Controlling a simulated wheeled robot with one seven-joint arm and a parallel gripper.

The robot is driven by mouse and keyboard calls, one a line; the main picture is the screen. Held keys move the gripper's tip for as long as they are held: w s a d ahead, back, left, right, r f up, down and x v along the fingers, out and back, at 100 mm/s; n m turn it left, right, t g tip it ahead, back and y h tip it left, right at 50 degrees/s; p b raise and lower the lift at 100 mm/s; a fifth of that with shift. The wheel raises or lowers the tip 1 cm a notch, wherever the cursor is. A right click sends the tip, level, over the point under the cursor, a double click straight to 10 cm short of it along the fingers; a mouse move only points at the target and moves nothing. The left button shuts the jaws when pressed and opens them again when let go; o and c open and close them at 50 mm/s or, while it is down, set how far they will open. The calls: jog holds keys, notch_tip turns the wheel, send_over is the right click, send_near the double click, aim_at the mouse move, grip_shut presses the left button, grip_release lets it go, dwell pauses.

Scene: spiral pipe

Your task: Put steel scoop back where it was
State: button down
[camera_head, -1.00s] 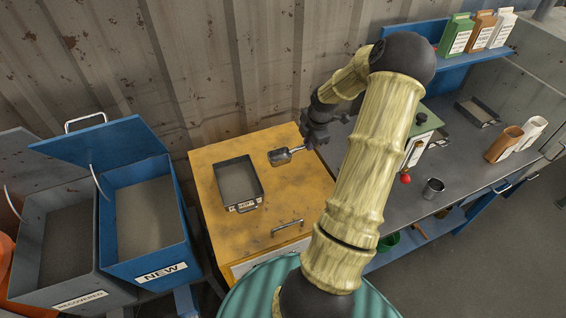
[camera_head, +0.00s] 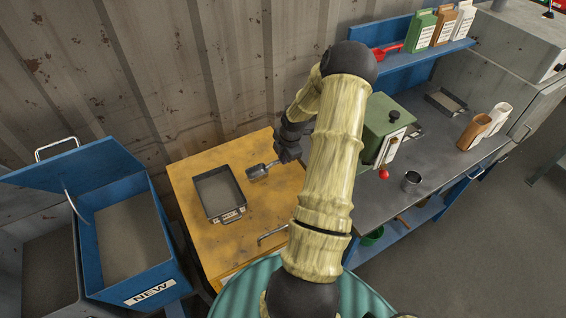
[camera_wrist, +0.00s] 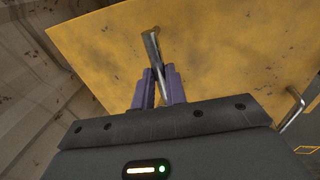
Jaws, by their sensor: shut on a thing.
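The steel scoop (camera_head: 258,171) is held over the yellow cabinet top (camera_head: 262,208), just right of a dark tray. Its bowl points left in the head view. My gripper (camera_head: 284,152) is shut on the scoop's handle. In the wrist view the purple fingers of my gripper (camera_wrist: 157,88) close around the metal rod of the scoop (camera_wrist: 153,48), with the yellow top beneath. I cannot tell exactly how high the scoop is above the surface.
The dark tray of grey material (camera_head: 219,193) sits on the yellow top. Left stands an open blue bin marked NEW (camera_head: 125,245). A corrugated wall (camera_head: 150,75) is behind.

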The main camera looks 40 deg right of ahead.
jog(key=shift+f, duration=0.15)
jog(key=shift+s+p+x, duration=0.2)
jog(key=shift+p+x, duration=0.1)
jog(key=shift+x, duration=0.6)
jog(key=shift+s+p+x, duration=0.2)
jog(key=shift+p+x, duration=0.05)
jog(key=shift+x, duration=0.6)
jog(key=shift+f, duration=0.1)
jog(key=c, duration=1.8)
grip_release()
jog(key=shift+f, duration=0.1)
jog(key=shift+c, duration=0.2)
jog(key=o, duration=0.4)
